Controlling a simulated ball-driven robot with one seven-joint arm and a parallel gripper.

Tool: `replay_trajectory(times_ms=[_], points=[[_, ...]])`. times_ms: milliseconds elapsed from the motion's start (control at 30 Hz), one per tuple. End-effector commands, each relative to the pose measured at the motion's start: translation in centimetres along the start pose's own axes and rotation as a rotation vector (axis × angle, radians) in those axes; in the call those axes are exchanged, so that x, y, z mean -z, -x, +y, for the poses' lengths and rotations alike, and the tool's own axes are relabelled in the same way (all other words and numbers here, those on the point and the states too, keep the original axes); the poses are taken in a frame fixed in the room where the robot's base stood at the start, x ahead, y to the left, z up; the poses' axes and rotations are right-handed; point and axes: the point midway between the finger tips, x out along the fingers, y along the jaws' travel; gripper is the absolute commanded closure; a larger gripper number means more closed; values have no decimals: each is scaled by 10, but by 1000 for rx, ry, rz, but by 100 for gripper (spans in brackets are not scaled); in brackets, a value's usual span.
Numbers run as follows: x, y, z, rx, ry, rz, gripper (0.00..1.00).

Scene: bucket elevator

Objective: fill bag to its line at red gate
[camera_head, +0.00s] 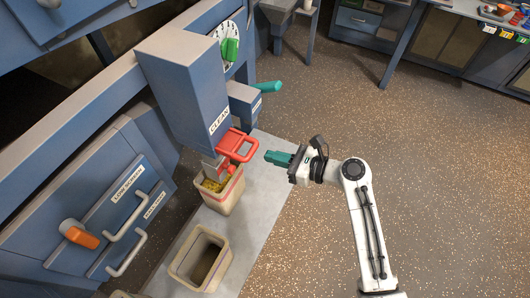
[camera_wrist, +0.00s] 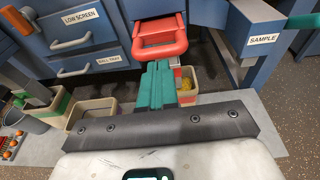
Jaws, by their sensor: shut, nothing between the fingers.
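The red gate handle (camera_head: 237,146) sticks out below the blue spout marked CLEAN; it also shows in the wrist view (camera_wrist: 160,47). An open-topped beige bag (camera_head: 222,194) stands under the spout with yellow material inside. The same bag is partly hidden behind my fingers in the wrist view. I cannot make out a fill line. My gripper (camera_head: 270,156) has green fingers, shut and empty, just right of the red handle and apart from it in the head view. In the wrist view the fingers point at the handle.
A second, empty beige bag (camera_head: 202,257) stands nearer on the grey floor plate. A green dial knob (camera_head: 229,49) and a teal lever (camera_head: 268,87) are on the machine. An orange knob (camera_head: 79,234) is at lower left. The speckled floor at right is clear.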

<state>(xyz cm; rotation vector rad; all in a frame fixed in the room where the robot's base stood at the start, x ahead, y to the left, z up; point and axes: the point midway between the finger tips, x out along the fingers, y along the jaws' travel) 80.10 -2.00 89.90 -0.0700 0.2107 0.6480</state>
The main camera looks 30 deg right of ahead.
Motion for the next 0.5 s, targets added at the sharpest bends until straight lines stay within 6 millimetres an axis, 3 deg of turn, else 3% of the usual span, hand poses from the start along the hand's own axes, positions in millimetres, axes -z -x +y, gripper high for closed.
replay_trajectory(times_ms=[200, 500], points=[[0, -25, 0, -1, 1, 1, 100], [0, -32, 0, 1, 1, 0, 100]])
